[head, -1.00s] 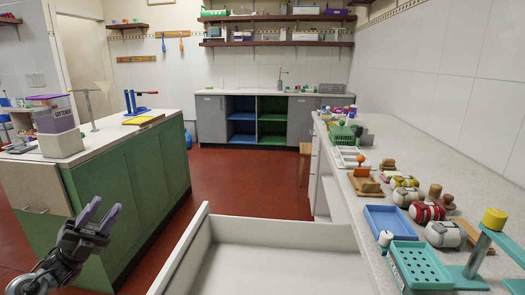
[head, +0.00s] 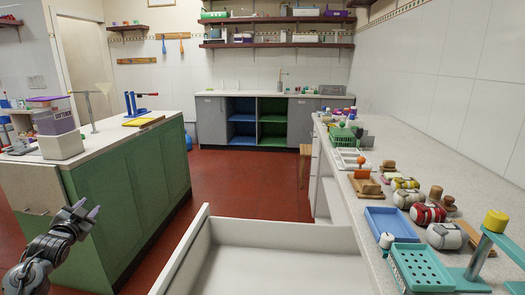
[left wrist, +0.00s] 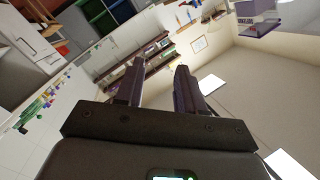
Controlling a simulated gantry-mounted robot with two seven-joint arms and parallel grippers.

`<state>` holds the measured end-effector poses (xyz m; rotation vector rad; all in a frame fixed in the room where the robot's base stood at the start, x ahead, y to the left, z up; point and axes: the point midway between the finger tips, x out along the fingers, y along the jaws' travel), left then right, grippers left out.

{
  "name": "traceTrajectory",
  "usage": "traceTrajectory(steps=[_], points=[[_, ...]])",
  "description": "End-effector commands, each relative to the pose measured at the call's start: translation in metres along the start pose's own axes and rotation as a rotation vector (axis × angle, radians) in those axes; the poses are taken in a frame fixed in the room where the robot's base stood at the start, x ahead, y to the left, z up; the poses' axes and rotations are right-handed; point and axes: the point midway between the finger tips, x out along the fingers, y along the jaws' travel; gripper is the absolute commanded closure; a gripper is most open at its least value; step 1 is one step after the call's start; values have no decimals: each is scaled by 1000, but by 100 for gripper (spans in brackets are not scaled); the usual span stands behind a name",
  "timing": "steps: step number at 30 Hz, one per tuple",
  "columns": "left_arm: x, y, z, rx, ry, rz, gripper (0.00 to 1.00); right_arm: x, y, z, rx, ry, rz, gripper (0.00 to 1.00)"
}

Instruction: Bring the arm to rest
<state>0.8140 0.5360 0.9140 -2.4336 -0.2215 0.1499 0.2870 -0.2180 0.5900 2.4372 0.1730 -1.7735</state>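My left gripper (head: 82,212) is at the lower left of the head view, in the air in front of the green cabinet of the left counter. In the left wrist view its two dark fingers (left wrist: 157,85) stand apart with nothing between them, so it is open and empty. That view looks past the fingers at the shelves, the wall and the ceiling, tilted. My right gripper does not show in either view.
A white open drawer or basin (head: 195,250) fills the bottom centre. The left counter (head: 110,135) carries a softener container (head: 57,120). Red floor (head: 235,180) between them is clear.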

Motion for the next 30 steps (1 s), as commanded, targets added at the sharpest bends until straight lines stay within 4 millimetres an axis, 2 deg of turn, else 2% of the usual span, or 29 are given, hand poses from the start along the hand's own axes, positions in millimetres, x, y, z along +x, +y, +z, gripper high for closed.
traceTrajectory(steps=[1,3,6,9,12,20,26,30], points=[[-1,2,23,-39,-117,16,62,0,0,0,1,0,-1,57],[-8,5,56,-103,-291,35,62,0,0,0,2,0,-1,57],[-26,12,96,-194,-527,52,62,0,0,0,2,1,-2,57],[-48,18,125,-273,-719,60,62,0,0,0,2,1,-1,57],[-69,24,146,-338,-878,63,62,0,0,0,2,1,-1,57],[-125,40,175,-480,-1222,59,62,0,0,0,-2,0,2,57],[-144,107,186,-390,-1202,113,62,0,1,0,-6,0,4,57],[-167,159,194,-329,-1179,166,62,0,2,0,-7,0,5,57]])
